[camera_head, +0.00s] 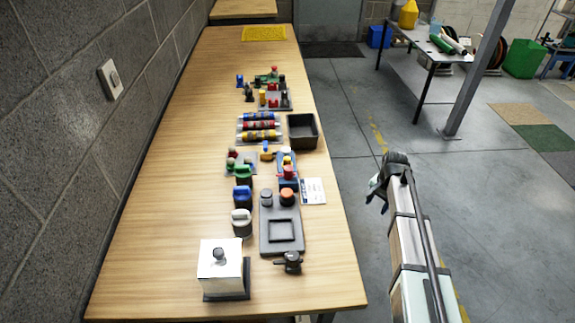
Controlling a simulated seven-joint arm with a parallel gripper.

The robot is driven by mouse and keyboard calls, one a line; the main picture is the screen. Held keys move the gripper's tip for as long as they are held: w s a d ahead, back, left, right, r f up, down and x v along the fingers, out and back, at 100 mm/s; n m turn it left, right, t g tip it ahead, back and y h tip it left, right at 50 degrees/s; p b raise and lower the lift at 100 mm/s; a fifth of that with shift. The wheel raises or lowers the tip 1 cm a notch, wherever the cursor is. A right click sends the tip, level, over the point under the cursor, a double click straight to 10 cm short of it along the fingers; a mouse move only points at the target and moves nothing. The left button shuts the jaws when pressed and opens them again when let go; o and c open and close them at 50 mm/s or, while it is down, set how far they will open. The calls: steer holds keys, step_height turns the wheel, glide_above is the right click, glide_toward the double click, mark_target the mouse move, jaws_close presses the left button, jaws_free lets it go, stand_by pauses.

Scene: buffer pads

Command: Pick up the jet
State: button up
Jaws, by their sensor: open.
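My gripper (377,187) hangs over the floor to the right of the long wooden table (150,245), apart from everything on it. Its jaws are open, small and partly hidden by my arm, with nothing seen between them. No thing on the table can be told for sure as the jet. A small black fitting (289,262) with a side arm sits near the front right of the table. Several small coloured pieces stand in the middle, among them a blue and yellow one (267,151); they are too small to name surely.
A white box with a black knob (221,267) stands at the front. A grey fixture (267,238) with a square recess lies behind it. A dark open bin (302,130) sits near the right edge. A stone wall (60,150) bounds the left. The table's left strip is clear.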

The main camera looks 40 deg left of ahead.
steer(key=a+r, duration=1.1)
step_height(320, 180, up, 19)
steer(key=n, duration=0.4)
glide_above(287, 158)
steer(key=shift+h, duration=0.3)
step_height(287, 158, down, 14)
steer(key=shift+w+f, duration=0.1)
steer(key=shift+w, duration=0.05)
jaws_close()
